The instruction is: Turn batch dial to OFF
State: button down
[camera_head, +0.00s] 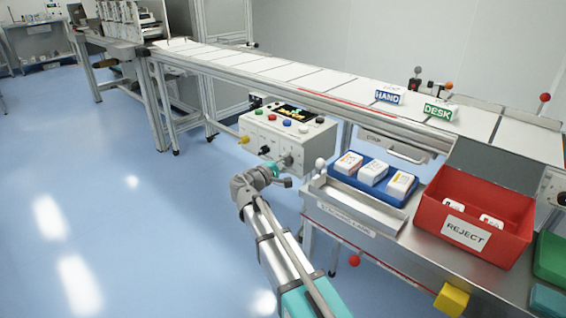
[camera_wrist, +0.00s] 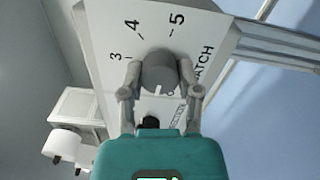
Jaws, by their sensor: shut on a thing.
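The batch dial (camera_wrist: 158,72) is a round grey knob on a pale panel (camera_wrist: 108,38) in the wrist view. The numbers 3, 4 and 5 are printed above it, and the word BATCH runs along its right. A white mark on the knob points down in the picture, toward my wrist. My gripper (camera_wrist: 159,74) is shut on the dial, one finger on each side. In the head view my gripper (camera_head: 283,165) is at the lower front of the white control box (camera_head: 290,142). The OFF label cannot be read.
The box carries coloured buttons and a small screen (camera_head: 291,112). To the right, a bench holds a blue tray (camera_head: 340,180) of small boxes and a red REJECT bin (camera_head: 447,215). A conveyor (camera_head: 330,80) runs behind. The floor at left is clear.

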jog(key=shift+w+n, duration=0.1)
jog(key=shift+n, duration=1.3)
jog(key=shift+c, duration=1.5)
grip_release()
jog(key=shift+v, duration=1)
jog(key=v, duration=1)
